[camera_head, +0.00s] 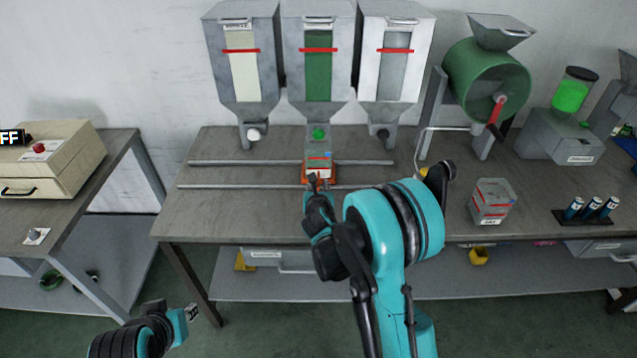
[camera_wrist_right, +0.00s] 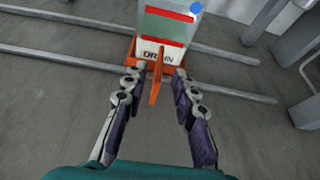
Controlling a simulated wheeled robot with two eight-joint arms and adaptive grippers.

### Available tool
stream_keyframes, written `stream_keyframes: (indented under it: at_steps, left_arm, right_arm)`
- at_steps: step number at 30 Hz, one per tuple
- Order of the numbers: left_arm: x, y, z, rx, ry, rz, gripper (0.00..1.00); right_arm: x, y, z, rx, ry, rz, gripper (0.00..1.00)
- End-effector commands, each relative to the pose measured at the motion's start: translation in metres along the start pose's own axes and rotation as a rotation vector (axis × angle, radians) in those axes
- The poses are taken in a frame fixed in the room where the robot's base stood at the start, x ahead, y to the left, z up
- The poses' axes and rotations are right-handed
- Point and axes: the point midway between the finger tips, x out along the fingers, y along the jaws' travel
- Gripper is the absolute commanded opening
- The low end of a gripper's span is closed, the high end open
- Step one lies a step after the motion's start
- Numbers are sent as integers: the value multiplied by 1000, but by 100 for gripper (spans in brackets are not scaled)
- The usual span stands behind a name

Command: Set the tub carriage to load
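The tub carriage (camera_head: 304,174) is orange and sits on two rails below the middle hopper, carrying a clear tub (camera_head: 319,148) with red bands and green showing behind or in it. In the right wrist view the carriage (camera_wrist_right: 203,80) has an upright orange fin (camera_wrist_right: 156,82) pointing towards me, with the tub (camera_wrist_right: 168,27) behind it. My right gripper (camera_wrist_right: 156,85) is open, its fingers on either side of the fin with gaps visible. In the head view my right gripper (camera_head: 313,184) is at the carriage's front. My left gripper (camera_head: 190,313) is low at the left, away from the table; its opening is unclear.
Two rails (camera_head: 230,186) run left and right across the table, clear on both sides of the carriage. Three hoppers (camera_head: 318,50) hang above.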

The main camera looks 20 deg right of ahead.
Motion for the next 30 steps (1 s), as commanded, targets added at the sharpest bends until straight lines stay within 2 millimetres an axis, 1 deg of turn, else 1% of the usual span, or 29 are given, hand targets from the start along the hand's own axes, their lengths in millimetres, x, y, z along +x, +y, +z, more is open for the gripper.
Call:
stream_keyframes:
  at_steps: [1,3,6,9,12,19,20,21,22,23,30]
  left_arm:
    - [4,0,3,0,0,0,28]
    - [7,0,5,0,0,0,28]
    - [10,0,8,0,0,0,28]
    - [12,0,9,0,0,0,28]
    - [13,0,9,0,0,0,28]
    - [12,0,9,0,0,0,28]
    - [12,0,9,0,0,0,28]
    - [12,0,9,0,0,0,28]
    - [12,0,9,0,0,0,28]
    - [12,0,9,0,0,0,28]
    - [12,0,9,0,0,0,28]
  right_arm:
    - [11,-1,-2,2,0,-1,28]
    - [22,0,-2,3,0,-1,28]
    - [36,0,-2,2,0,0,28]
    - [44,0,-1,4,0,0,28]
    - [48,0,0,4,0,0,28]
    - [49,0,0,4,0,0,28]
    - [49,0,0,4,0,0,22]
    - [49,0,0,4,0,0,12]
    - [49,0,0,4,0,0,4]
    - [48,0,0,4,0,0,0]
    - [49,0,0,4,1,0,0]
